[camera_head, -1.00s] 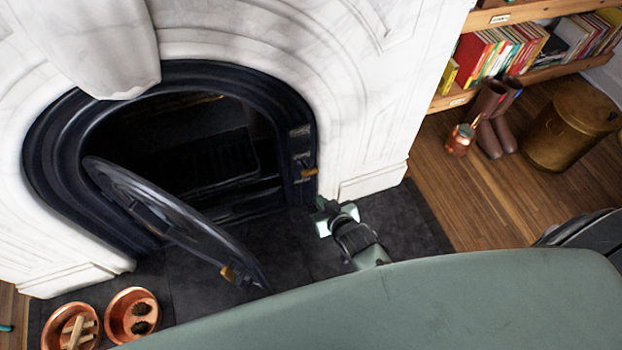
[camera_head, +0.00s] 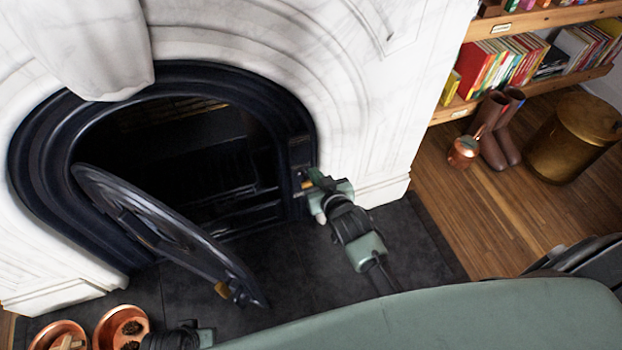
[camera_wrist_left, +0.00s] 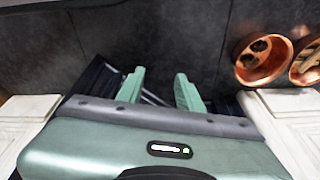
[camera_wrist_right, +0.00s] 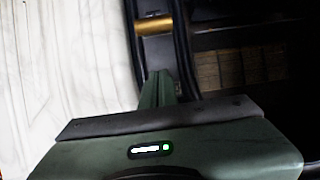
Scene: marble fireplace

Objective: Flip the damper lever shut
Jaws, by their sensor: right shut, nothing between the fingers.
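The damper lever, a small brass-ended handle (camera_head: 305,182), sits on the right side of the black arched fireplace frame (camera_head: 299,150). It also shows as a brass bar at the top of the right wrist view (camera_wrist_right: 154,26). My right gripper (camera_head: 314,188) is shut and empty, close beside the lever at its lower right in the head view; I cannot tell whether they touch. In the right wrist view its closed fingers (camera_wrist_right: 160,76) lie below the brass bar. My left gripper (camera_wrist_left: 160,74) is open and empty above the dark hearth; part of it shows low in the head view.
The fireplace door (camera_head: 160,225) stands open, with a brass knob (camera_head: 222,289). Copper bowls (camera_head: 122,326) stand at the hearth's left. White marble (camera_head: 385,120) surrounds the frame. Boots (camera_head: 492,140), a copper jug (camera_head: 463,152) and a brass bin (camera_head: 570,135) stand right.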

